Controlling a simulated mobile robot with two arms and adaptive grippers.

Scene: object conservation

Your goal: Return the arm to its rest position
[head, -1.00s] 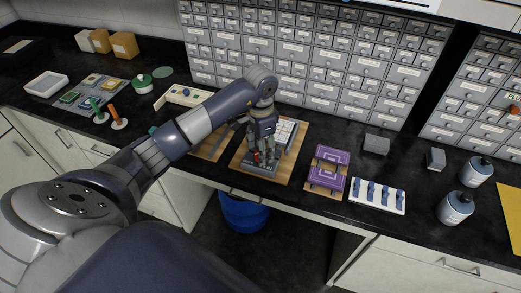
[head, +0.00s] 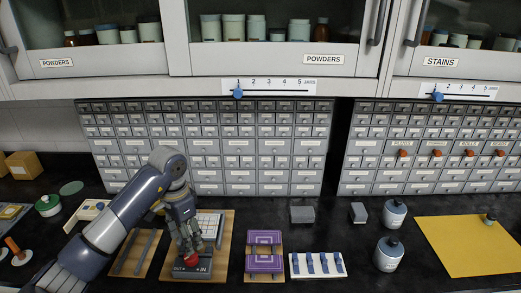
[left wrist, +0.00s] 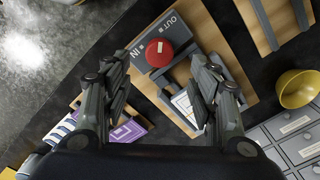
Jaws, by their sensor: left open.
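My left arm comes in from the left in the head view. Its gripper (head: 187,243) points down over a wooden board (head: 224,245) on the black bench. The gripper is open, with its two fingers (left wrist: 160,82) apart and nothing between them in the left wrist view. A grey block marked IN and OUT (head: 203,272) with a round red knob (head: 193,259) lies at the board's front, just below the fingertips. The red knob (left wrist: 159,52) shows beyond the fingers in the left wrist view. I cannot tell whether a fingertip touches it. My right gripper is not in view.
A purple stand (head: 264,238), a white rack with blue pieces (head: 317,265) and two grey canisters (head: 389,253) stand to the right. A yellow mat (head: 462,252) lies far right. Grey drawer cabinets (head: 215,150) close off the back.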

